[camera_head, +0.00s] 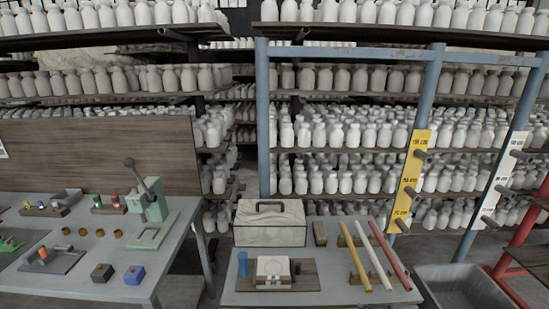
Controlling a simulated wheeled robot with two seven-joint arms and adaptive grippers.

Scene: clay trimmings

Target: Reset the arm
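No arm or gripper of mine shows in the head view. In front stands a small grey table (330,291). On it is a wooden board (306,275) bearing a white, block-like piece (273,268). A blue cylinder (243,264) stands at the board's left end. A pale box with a dark handle (270,224) sits at the table's back.
A larger grey workbench (90,286) on the left holds a green lever press (149,205), small blocks and fittings. A grey bin (462,288) stands on the floor at right. Blue rack posts (263,120) and shelves of pale bottles fill the back. A narrow gap separates the tables.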

